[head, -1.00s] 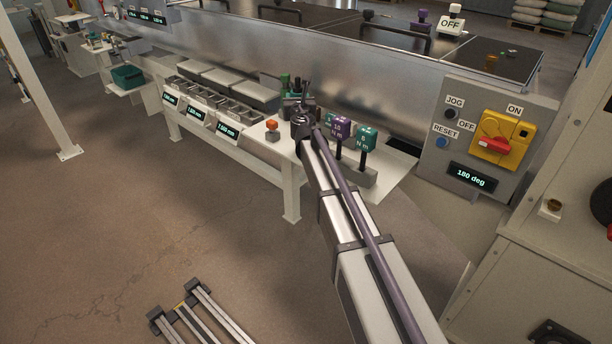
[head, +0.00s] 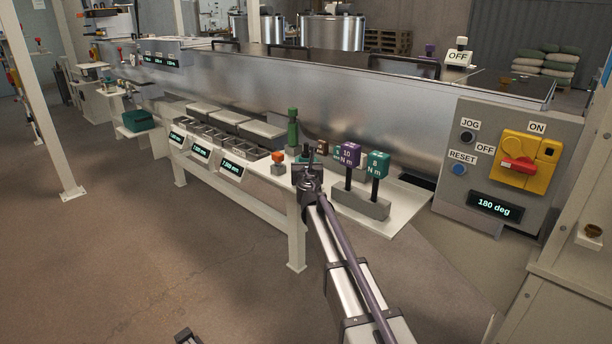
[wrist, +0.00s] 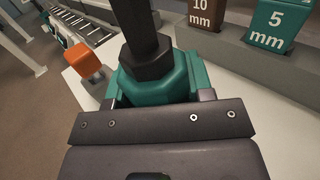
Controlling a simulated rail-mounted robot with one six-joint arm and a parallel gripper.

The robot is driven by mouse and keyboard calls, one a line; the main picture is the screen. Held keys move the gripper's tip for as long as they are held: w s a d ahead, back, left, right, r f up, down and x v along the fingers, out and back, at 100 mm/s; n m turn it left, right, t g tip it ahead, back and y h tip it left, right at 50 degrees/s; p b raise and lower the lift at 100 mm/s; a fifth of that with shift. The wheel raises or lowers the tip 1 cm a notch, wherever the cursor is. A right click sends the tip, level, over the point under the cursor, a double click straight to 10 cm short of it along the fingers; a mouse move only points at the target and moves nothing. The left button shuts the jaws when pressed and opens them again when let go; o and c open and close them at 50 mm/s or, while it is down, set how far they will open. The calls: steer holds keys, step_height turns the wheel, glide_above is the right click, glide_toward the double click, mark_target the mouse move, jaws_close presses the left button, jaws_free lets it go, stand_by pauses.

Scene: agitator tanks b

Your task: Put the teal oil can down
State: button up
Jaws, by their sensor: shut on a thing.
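The teal oil can (wrist: 160,80) fills the middle of the wrist view, with a teal faceted body and a black nut and stem on top. My gripper (wrist: 158,98) is shut on its body, one finger on each side. In the head view my gripper (head: 309,170) is over the front part of the white bench (head: 405,205), between an orange-topped knob and a grey block. The can is mostly hidden there behind my gripper. Its underside is hidden in both views, so I cannot tell whether it touches the bench.
The orange-topped knob (head: 278,161) stands left of my gripper, and a green bottle-like thing (head: 292,128) behind it. A grey block (head: 360,202) with purple and teal labelled tools is close on the right. Grey bins (head: 218,140) lie further left. Bare bench shows right of the block.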

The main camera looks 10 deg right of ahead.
steer(key=shift+r, duration=0.1)
steer(key=o, duration=1.1)
steer(key=shift+r+p, duration=0.15)
steer(key=shift+p, duration=0.25)
steer(key=s, duration=0.4)
steer(key=s+a, duration=0.1)
steer(key=s, duration=0.7)
steer(key=shift+a, duration=0.25)
